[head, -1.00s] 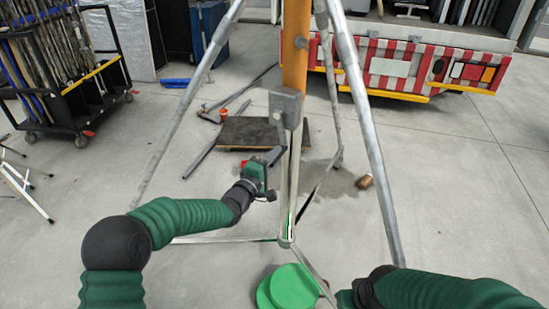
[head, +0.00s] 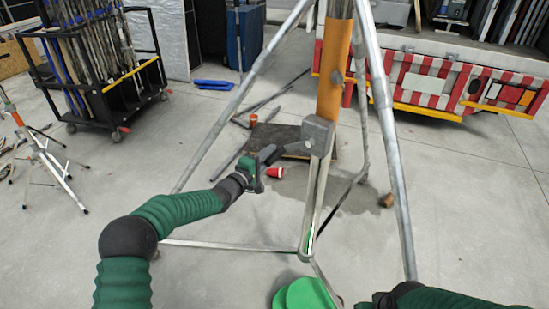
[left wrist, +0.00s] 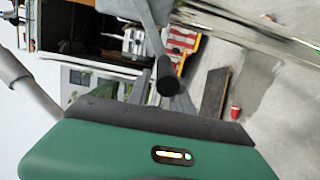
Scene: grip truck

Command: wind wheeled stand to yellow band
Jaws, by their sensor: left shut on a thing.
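The wheeled stand is a grey metal tripod (head: 393,160) in front of me, with splayed legs and a central mast. An orange-yellow band (head: 334,72) wraps the mast above the grey winding box (head: 318,134), with grey tube above it. My left gripper (head: 264,160) is beside the box on its left, shut on the crank handle, which it largely hides in the head view. The left wrist view shows a dark round knob (left wrist: 166,84) close before the green gripper body. My right arm enters at bottom right; its gripper is out of view. The stand's wheels are not clearly visible.
A dark board (head: 290,150), loose bars and a red cup (head: 275,172) lie behind the stand. A pole rack (head: 100,85) stands back left, a small tripod (head: 48,165) far left. A red-white striped truck rear (head: 440,82) is back right.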

